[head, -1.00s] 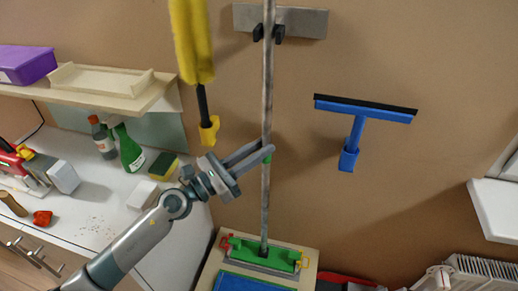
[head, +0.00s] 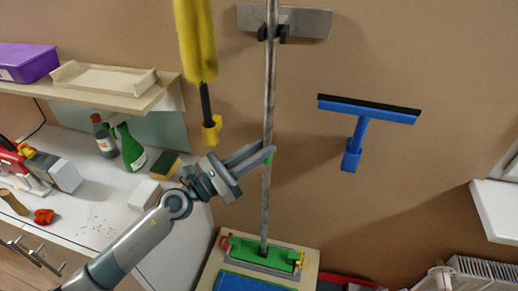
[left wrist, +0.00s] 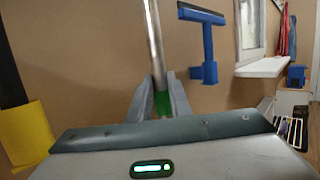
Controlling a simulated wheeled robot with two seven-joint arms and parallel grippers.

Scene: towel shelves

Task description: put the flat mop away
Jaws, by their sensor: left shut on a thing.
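The flat mop has a long grey pole (head: 267,110) and a green head (head: 262,253) at the bottom, resting on a light wooden stand (head: 209,268). The pole stands upright. Its upper part is at the dark clips of a grey metal wall holder (head: 312,23); I cannot tell whether they grip it. My left gripper (head: 258,156) is shut on the pole around mid-height. In the left wrist view the pole (left wrist: 154,45) runs down between the fingers (left wrist: 162,103), with a green part at the grip. My right gripper is not in view.
A blue squeegee (head: 358,130) hangs on the wall to the right, and a yellow duster (head: 195,40) to the left. A counter (head: 85,190) with bottles and a wooden shelf (head: 105,88) stand at left. A white sill (head: 498,205) and radiator (head: 485,268) are at right.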

